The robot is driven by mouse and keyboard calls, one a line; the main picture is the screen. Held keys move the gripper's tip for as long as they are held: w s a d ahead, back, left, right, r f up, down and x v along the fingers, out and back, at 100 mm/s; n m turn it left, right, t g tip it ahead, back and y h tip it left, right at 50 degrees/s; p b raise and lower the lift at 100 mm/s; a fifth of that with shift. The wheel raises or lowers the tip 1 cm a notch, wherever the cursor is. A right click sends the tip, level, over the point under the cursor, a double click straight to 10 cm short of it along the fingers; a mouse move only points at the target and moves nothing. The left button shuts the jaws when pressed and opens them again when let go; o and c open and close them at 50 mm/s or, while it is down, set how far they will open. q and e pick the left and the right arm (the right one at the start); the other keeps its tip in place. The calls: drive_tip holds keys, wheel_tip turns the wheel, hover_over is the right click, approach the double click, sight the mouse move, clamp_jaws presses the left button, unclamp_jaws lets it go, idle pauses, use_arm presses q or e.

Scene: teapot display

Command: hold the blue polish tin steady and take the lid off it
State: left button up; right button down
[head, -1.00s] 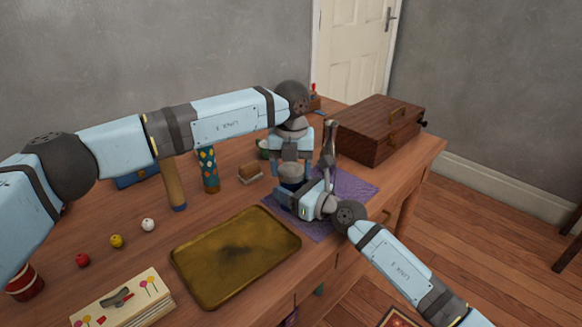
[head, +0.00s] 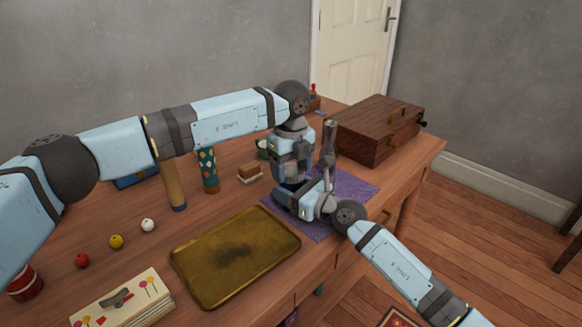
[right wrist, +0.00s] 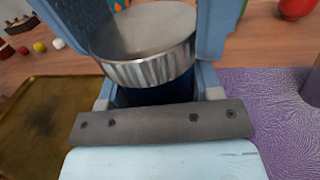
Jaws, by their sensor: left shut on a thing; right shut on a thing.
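The blue polish tin (right wrist: 155,95) is dark blue below, with a silver ribbed lid (right wrist: 145,70) on top. In the head view the tin is mostly hidden between my grippers, over the purple cloth (head: 352,188). My right gripper (head: 288,195) comes in low from the right and is shut on the tin's body; its fingers flank the blue part in the right wrist view (right wrist: 157,92). My left gripper (head: 290,181) points down from above and is shut on the lid, with a finger at each side. I cannot tell whether a gap separates lid and body.
A brown wooden case (head: 380,130) stands behind and right. A grey metal upright object (head: 329,143) is close to my grippers. A brass tray (head: 235,257) lies at front left.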

sight(291, 170)
use_arm(q)
drive_tip(key=shift+r, duration=0.15)
drive_tip(key=shift+r, duration=0.95)
drive_tip(key=shift+r, duration=0.1)
drive_tip(key=shift+r, duration=1.9)
use_arm(e)
drive_tip(key=shift+c, duration=1.1)
unclamp_jaws()
